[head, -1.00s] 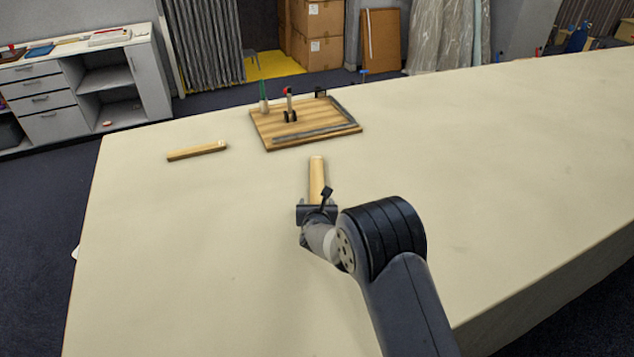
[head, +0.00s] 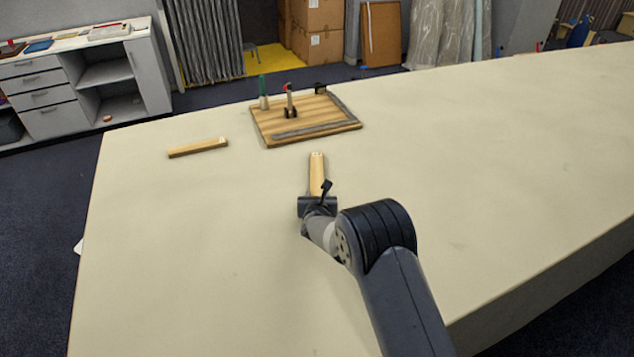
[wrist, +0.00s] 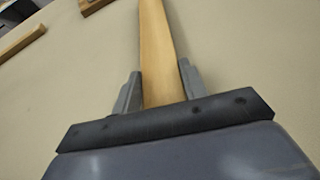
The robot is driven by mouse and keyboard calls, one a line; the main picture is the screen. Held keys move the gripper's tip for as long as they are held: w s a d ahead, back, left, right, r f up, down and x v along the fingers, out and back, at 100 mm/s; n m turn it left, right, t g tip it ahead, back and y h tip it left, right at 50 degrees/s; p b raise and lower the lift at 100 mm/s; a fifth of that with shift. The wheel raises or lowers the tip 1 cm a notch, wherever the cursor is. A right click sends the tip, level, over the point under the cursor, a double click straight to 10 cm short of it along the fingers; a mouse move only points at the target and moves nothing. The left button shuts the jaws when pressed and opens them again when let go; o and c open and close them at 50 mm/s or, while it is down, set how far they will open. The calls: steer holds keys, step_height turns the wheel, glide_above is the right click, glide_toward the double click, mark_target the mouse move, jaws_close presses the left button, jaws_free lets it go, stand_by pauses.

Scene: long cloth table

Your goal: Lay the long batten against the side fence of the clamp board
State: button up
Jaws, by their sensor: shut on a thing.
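My gripper (head: 317,200) is shut on a pale wooden batten (head: 317,172), which points away from me toward the clamp board. In the wrist view the batten (wrist: 157,50) runs between the two grey fingers (wrist: 157,85) and out of the top of the picture. I cannot tell how high it is above the table. The wooden clamp board (head: 267,123) lies beyond the batten's far end, apart from it. Grey fence strips (head: 345,108) run along its right and front edges. Another batten (head: 198,148) lies on the table left of the board.
A clamp with a red tip (head: 289,103), a green-topped piece (head: 264,92) and a small black piece (head: 320,88) stand on the board. The cloth table (head: 480,170) is clear to the right and between the battens. Its left edge lies beyond the loose batten.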

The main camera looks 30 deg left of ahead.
steer(key=c, duration=0.5)
steer(key=shift+r, duration=0.15)
step_height(320, 180, up, 10)
steer(key=b, duration=0.1)
steer(key=w+d+r+m+t+h, duration=0.1)
steer(key=w+d+m+h, duration=0.15)
steer(key=d, duration=1.15)
steer(key=w+d+r+m+h, duration=0.1)
steer(key=d+m+h, duration=0.15)
steer(key=d, duration=1.15)
steer(key=s+d+m+h, duration=0.1)
steer(key=s+d, duration=0.2)
steer(key=d, duration=0.5)
steer(key=s+d+m+h, duration=0.1)
steer(key=s+d+h, duration=0.1)
steer(key=s+d, duration=0.2)
steer(key=s+d+r+m+h, duration=0.1)
steer(key=s+d+m+h, duration=0.1)
steer(key=d, duration=0.9)
steer(key=shift+s+d+r, duration=0.1)
steer(key=shift+s+d, duration=0.2)
steer(key=shift+s, duration=0.5)
